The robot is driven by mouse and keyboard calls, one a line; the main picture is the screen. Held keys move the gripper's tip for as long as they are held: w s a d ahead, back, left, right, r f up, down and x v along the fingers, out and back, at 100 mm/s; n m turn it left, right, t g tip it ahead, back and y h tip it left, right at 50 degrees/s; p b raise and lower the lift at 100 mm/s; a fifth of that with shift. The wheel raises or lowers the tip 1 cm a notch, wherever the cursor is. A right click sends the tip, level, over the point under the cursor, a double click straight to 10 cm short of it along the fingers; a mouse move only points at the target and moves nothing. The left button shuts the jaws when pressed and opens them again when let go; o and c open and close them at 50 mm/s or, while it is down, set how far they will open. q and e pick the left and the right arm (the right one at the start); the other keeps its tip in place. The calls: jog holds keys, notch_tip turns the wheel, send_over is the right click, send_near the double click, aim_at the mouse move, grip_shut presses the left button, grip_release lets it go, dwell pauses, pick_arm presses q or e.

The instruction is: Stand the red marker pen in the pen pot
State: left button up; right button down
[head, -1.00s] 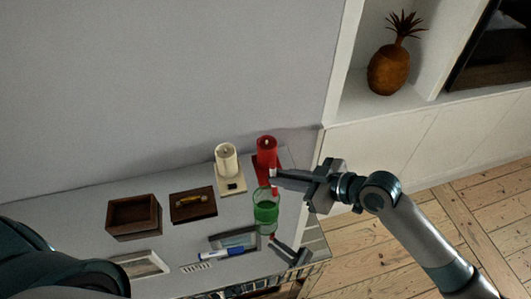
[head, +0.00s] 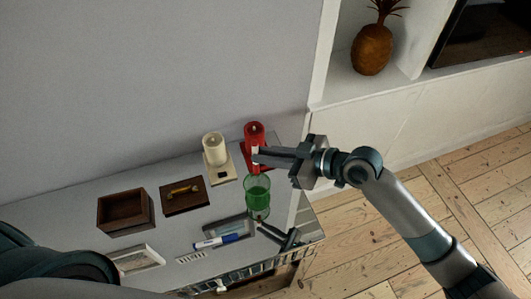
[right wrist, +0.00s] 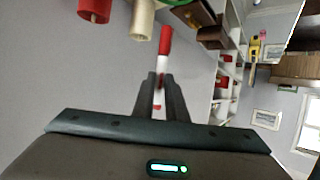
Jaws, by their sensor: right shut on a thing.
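My right gripper (head: 258,156) is shut on the red marker pen (head: 255,150), which stands roughly upright between the fingertips. In the right wrist view the pen (right wrist: 164,42) shows a long red end and a white body, pinched by the fingers (right wrist: 160,90). The green see-through pen pot (head: 257,197) stands on the shelf top. In the head view the pen appears just above the pot's rim, apart from it; the exact height gap is hard to tell. My left gripper is out of view; only parts of its arm show at the left.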

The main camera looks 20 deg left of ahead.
jog(key=shift+f+b, duration=4.45)
jog(key=shift+f, duration=1.2)
jog(key=c, duration=1.7)
grip_release()
